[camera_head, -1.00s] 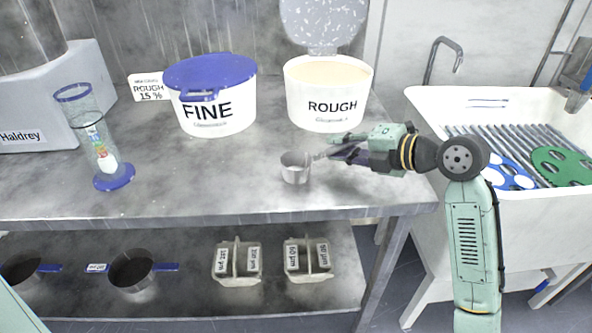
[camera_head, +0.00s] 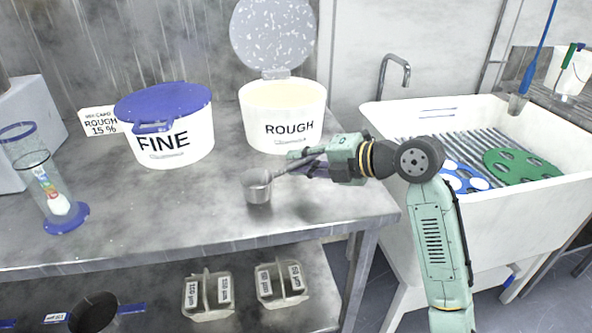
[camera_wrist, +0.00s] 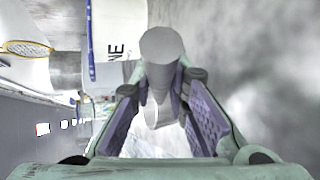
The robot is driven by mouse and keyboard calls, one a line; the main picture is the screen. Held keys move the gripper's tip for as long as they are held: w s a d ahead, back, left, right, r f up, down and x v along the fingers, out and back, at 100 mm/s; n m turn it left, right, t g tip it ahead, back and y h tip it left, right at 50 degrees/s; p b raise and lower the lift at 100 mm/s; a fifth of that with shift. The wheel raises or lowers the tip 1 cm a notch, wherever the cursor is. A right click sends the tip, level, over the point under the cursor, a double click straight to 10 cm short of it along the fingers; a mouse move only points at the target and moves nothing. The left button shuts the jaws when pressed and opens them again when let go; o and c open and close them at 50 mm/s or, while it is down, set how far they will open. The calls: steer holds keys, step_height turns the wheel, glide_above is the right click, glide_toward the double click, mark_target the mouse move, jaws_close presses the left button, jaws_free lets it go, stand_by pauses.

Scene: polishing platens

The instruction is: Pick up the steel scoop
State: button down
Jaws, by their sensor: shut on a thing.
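The steel scoop (camera_head: 257,188) is a small grey metal cup with a handle that slopes up to the right. It is over the front part of the steel bench in the head view; I cannot tell whether its cup touches the bench top. My gripper (camera_head: 308,166) comes in from the right and is shut on the scoop's handle. In the wrist view, the grey scoop (camera_wrist: 160,50) shows between the purple finger pads of my gripper (camera_wrist: 160,97). The fingers partly hide the handle.
Behind the scoop stand an open white ROUGH tub (camera_head: 283,118) and a blue-lidded FINE tub (camera_head: 164,128). A clear measuring cylinder (camera_head: 48,190) is at left. The sink (camera_head: 480,118) with platens is at right. The bench front (camera_head: 150,246) is clear.

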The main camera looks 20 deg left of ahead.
steer(key=shift+s+r+b, duration=0.3)
steer(key=shift+r+b, duration=0.15)
steer(key=shift+r, duration=0.5)
steer(key=s+d+b, duration=0.1)
steer(key=s, duration=0.6)
steer(key=s+d+r+b, duration=0.1)
steer(key=s+d+b, duration=0.1)
steer(key=s, duration=0.6)
steer(key=shift+r, duration=0.3)
steer(key=shift+d+r, duration=0.1)
